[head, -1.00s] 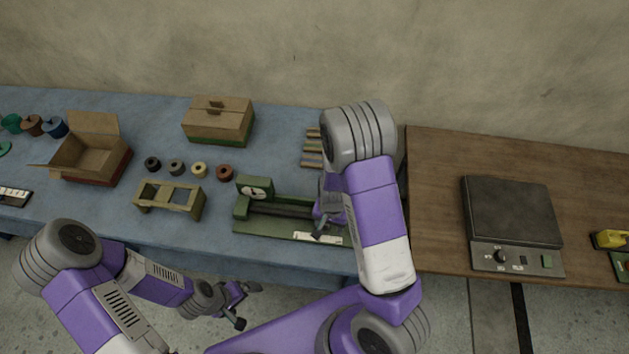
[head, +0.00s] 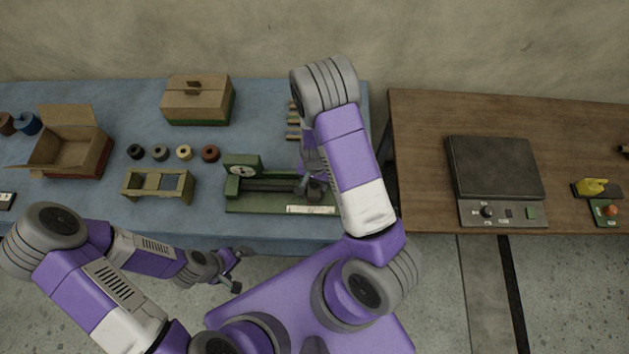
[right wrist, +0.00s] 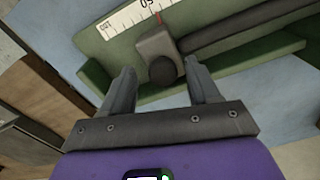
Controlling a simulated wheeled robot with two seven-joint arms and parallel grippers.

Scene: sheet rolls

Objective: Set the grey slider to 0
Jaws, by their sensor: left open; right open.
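The green device (head: 250,203) with a dial, a dark rail and a white scale strip (head: 310,210) stands on the blue table near its front edge. In the right wrist view the grey slider (right wrist: 154,46) sits on the rail, its round dark knob facing me. Its red pointer is near the 50 mark on the scale (right wrist: 125,20). My right gripper (right wrist: 163,84) is open, its fingers on either side of the knob with gaps; contact is not visible. In the head view my right gripper (head: 313,184) largely hides the slider. My left gripper (head: 236,270) is open and empty, off the table's front edge.
An olive frame (head: 158,186), several small rolls (head: 184,153), an open box (head: 68,145) and a closed box (head: 198,100) lie left of and behind the device. A wooden table (head: 418,160) with a flat dark machine (head: 494,168) stands right, across a gap.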

